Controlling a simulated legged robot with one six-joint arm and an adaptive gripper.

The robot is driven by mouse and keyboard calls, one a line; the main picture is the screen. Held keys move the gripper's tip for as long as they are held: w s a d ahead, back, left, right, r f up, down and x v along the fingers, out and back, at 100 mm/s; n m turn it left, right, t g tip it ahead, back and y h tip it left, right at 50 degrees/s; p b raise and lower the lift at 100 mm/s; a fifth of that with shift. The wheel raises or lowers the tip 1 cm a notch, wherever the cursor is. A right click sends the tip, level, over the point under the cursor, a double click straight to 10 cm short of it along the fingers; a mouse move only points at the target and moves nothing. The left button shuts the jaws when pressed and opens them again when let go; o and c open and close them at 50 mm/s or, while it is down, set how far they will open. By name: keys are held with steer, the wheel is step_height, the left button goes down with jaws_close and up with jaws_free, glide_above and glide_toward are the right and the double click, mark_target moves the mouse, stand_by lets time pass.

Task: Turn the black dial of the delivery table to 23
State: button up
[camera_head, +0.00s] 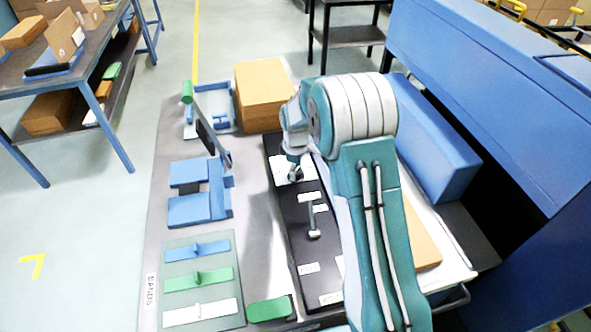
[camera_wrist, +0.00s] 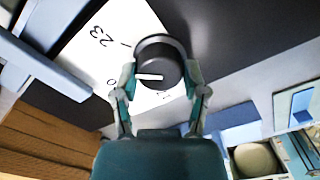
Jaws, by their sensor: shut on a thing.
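The black dial (camera_wrist: 158,52) sits on a white label plate (camera_wrist: 138,20) in the wrist view. Its white pointer line (camera_wrist: 149,77) points left in the picture. The number 23 (camera_wrist: 100,37) is printed up and left of the dial, with a short tick nearer the dial. Another figure left of the dial is partly hidden by a finger, and the mark below it is hard to read. My gripper (camera_wrist: 161,82) is shut on the dial, one finger on each side. In the head view my gripper (camera_head: 294,172) is at the black panel (camera_head: 272,150); the dial cannot be made out there.
The delivery table (camera_head: 180,225) carries a cardboard box (camera_head: 262,92), a blue fixture (camera_head: 200,208) and a green tray of coloured strips (camera_head: 222,250). A small lever (camera_head: 313,220) stands on the panel near my arm. A blue machine (camera_head: 490,100) bounds the right.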

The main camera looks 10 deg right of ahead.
steer(key=shift+f+m, duration=0.1)
steer(key=shift+m, duration=1.9)
steer(key=o, duration=1.1)
steer(key=shift+o, duration=0.2)
step_height(320, 180, up, 12)
steer(key=shift+w, duration=0.1)
